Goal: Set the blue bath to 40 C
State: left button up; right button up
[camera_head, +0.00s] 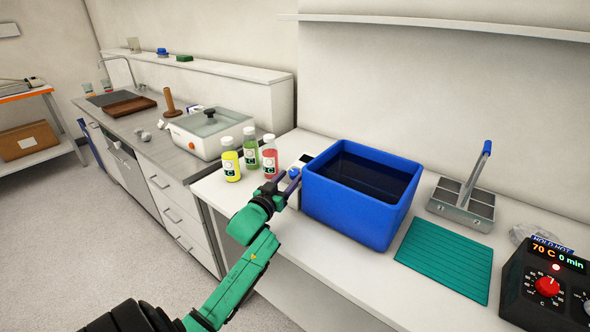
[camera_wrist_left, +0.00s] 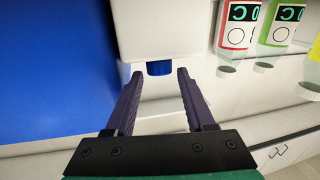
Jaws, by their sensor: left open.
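The blue bath (camera_head: 350,207) is a blue open tub holding dark liquid, standing on the white counter. A white control box (camera_head: 305,158) sits at its left side and shows as a white block in the left wrist view (camera_wrist_left: 180,30). A blue knob (camera_wrist_left: 159,69) protrudes from the box. My left gripper (camera_wrist_left: 158,75) is open, with its two purple fingers on either side of the knob and a gap to each. In the head view my left gripper (camera_head: 289,186) is in front of the control box and partly hides it. I cannot read the bath's setting. My right gripper is out of view.
Yellow (camera_head: 230,163), green (camera_head: 250,150) and red (camera_head: 269,158) bottles stand left of the bath. A teal mat (camera_head: 445,259) and a metal rack with a handle (camera_head: 462,208) lie to its right. A black heater (camera_head: 543,285) reads 70 C, 0 min.

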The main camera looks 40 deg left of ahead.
aim_at(293, 173)
pick_arm(q)
jog(key=x, duration=0.3)
jog(key=shift+w+r, duration=0.1)
jog(key=shift+w+a, duration=0.1)
jog(key=shift+w, duration=0.1)
jog(key=shift+c, duration=0.3)
grip_shut()
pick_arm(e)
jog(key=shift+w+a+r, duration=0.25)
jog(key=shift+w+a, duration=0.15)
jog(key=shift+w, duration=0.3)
